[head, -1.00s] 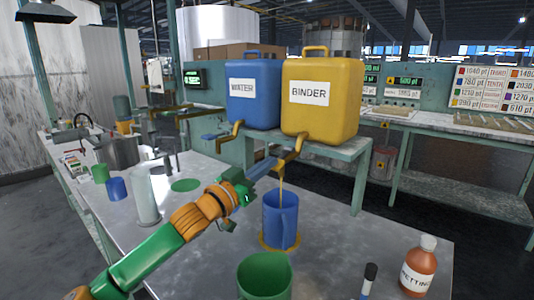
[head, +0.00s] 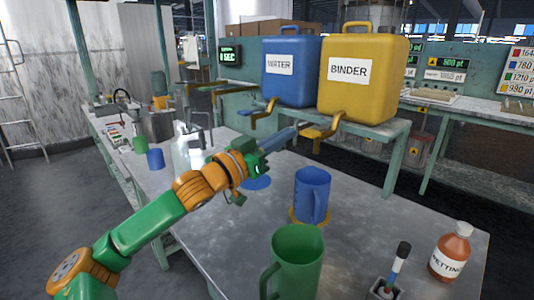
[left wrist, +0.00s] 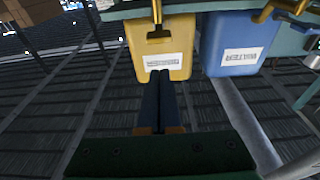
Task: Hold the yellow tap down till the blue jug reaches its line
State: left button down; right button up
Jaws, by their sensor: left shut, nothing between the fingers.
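The yellow binder tank (head: 362,80) stands on a raised shelf, and its yellow tap (head: 322,130) sticks out low at the front. No stream shows under the tap. The blue jug (head: 309,188) stands upright on the table below it, on an amber ring (head: 293,216). Its liquid level and line cannot be made out. My left gripper (head: 293,133) is shut and empty, its tips just left of the yellow tap in the head view. In the left wrist view the shut fingers (left wrist: 160,80) point at the yellow tank, with the tap handle (left wrist: 158,34) apart from them. My right gripper is out of view.
The blue water tank (head: 290,78) with its own tap (head: 264,116) stands left of the yellow one. A green jug (head: 297,262) is in front of the blue jug. A pen in a holder (head: 398,265) and an orange-brown bottle (head: 451,252) stand at the right front.

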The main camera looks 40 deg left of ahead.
pick_arm(q)
jog(key=v, duration=0.4)
jog(key=shift+s+r, duration=0.25)
jog(key=shift+r, duration=0.05)
